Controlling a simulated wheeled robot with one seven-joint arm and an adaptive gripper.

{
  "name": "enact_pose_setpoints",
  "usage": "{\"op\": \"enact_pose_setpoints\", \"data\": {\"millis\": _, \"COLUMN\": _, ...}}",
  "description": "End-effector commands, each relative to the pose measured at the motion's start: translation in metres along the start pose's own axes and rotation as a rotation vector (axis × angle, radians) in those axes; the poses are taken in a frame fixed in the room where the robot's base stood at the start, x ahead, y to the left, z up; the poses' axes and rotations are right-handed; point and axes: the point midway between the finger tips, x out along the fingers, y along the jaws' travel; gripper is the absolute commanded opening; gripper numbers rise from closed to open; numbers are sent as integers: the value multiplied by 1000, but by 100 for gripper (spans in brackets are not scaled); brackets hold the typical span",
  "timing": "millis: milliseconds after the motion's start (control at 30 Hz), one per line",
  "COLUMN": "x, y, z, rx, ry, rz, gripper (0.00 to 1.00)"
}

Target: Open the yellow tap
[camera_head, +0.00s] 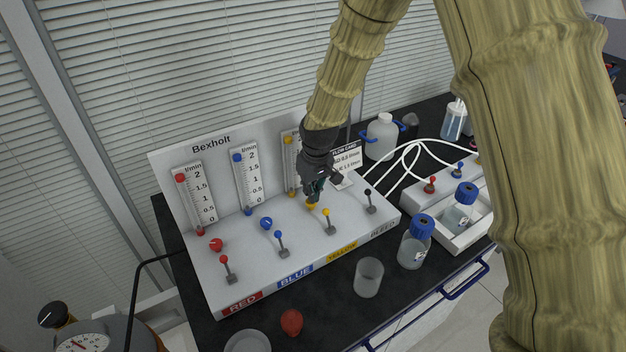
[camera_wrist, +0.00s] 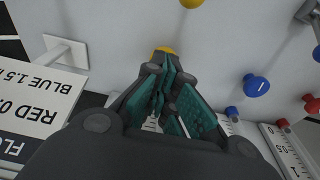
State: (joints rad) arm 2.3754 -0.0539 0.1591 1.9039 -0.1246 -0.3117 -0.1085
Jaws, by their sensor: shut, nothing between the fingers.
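A white Bexholt panel (camera_head: 240,262) has red, blue, yellow and bleed sections. In the yellow section, a round yellow knob (camera_head: 311,206) sits on the sloping top, and a lever with a yellow ball (camera_head: 326,212) stands in front of it. My gripper (camera_head: 314,194) points down right at the knob, its fingers shut and empty. In the wrist view the fingertips (camera_wrist: 166,72) cover much of the yellow knob (camera_wrist: 164,50); I cannot tell whether they touch it. The yellow ball (camera_wrist: 191,3) shows at the top edge there.
Beside it are the blue knob (camera_head: 266,223), red knob (camera_head: 216,244), blue lever (camera_head: 281,243), red lever (camera_head: 228,270) and dark bleed lever (camera_head: 369,200). A flow card (camera_head: 347,160) stands behind. A clear cup (camera_head: 368,277) and blue-capped bottle (camera_head: 415,247) stand in front and right.

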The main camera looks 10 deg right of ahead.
Motion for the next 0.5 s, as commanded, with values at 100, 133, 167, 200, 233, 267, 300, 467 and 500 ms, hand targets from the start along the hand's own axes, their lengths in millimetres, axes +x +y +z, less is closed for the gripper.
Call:
{"op": "enact_pose_setpoints", "data": {"millis": 100, "x": -12, "y": 0, "z": 17, "rx": 0, "ry": -1, "rz": 0, "gripper": 0}}
{"op": "enact_pose_setpoints", "data": {"millis": 133, "x": -13, "y": 0, "z": 20, "rx": 0, "ry": 0, "rz": 0, "gripper": 0}}
{"op": "enact_pose_setpoints", "data": {"millis": 167, "x": -13, "y": 0, "z": 23, "rx": 0, "ry": 0, "rz": 0, "gripper": 0}}
{"op": "enact_pose_setpoints", "data": {"millis": 200, "x": -14, "y": 0, "z": 27, "rx": 0, "ry": -1, "rz": 0, "gripper": 0}}
{"op": "enact_pose_setpoints", "data": {"millis": 233, "x": -15, "y": 0, "z": 29, "rx": 0, "ry": -1, "rz": 0, "gripper": 0}}
{"op": "enact_pose_setpoints", "data": {"millis": 267, "x": -15, "y": 0, "z": 31, "rx": 1, "ry": 0, "rz": 0, "gripper": 0}}
{"op": "enact_pose_setpoints", "data": {"millis": 300, "x": -15, "y": 0, "z": 33, "rx": 1, "ry": 0, "rz": 0, "gripper": 0}}
{"op": "enact_pose_setpoints", "data": {"millis": 467, "x": -15, "y": 0, "z": 38, "rx": 1, "ry": 0, "rz": 0, "gripper": 0}}
{"op": "enact_pose_setpoints", "data": {"millis": 500, "x": -15, "y": 0, "z": 38, "rx": 1, "ry": 0, "rz": 0, "gripper": 0}}
